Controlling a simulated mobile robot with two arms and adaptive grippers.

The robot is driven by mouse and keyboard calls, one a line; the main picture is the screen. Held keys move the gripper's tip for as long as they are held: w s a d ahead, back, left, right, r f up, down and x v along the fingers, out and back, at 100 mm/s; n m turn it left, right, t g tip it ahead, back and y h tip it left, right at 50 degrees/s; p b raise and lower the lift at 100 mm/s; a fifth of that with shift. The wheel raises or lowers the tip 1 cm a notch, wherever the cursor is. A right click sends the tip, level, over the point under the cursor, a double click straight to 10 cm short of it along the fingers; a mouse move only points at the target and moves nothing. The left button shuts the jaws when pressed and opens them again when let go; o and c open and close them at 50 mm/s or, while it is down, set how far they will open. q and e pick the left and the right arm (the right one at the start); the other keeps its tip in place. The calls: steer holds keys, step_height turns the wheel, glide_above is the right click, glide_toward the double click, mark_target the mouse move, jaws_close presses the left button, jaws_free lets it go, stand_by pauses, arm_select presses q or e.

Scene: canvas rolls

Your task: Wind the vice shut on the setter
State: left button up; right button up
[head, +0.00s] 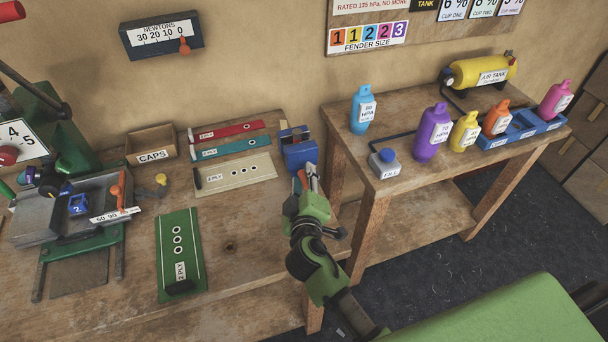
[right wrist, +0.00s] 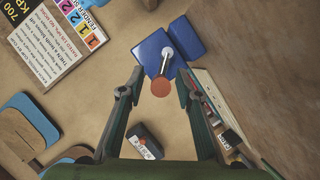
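The blue vice (head: 300,152) stands at the right end of the left bench, near its back edge. In the right wrist view the vice (right wrist: 147,50) shows as two blue blocks with a grey crank arm ending in an orange knob (right wrist: 160,88). I cannot make out a setter in its jaws. My right gripper (head: 312,178) is just in front of the vice. Its fingers (right wrist: 158,92) are open, apart on either side of the knob in the wrist view; I cannot tell whether they touch it.
Red and teal strips (head: 228,147), a cream board (head: 236,173) and a green board (head: 179,255) lie left of the vice. A CAPS box (head: 151,144) and a grey tray (head: 40,222) are further left. The right bench (head: 371,202) holds coloured bottles and a yellow tank.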

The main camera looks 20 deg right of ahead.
steer(key=shift+w+d+f, duration=0.1)
steer(key=shift+w, duration=0.15)
steer(key=shift+c, duration=0.4)
jaws_close()
steer(key=shift+f+n+b, duration=0.35)
steer(key=shift+n+b, duration=0.05)
steer(key=shift+b, duration=0.7)
steer(key=shift+a+r+h+b, duration=0.1)
steer(key=shift+a+h+b, duration=0.15)
steer(key=shift+h+b, duration=0.1)
steer(key=shift+r+n, duration=0.1)
steer(key=shift+n, duration=0.2)
steer(key=shift+o, duration=0.4)
jaws_free()
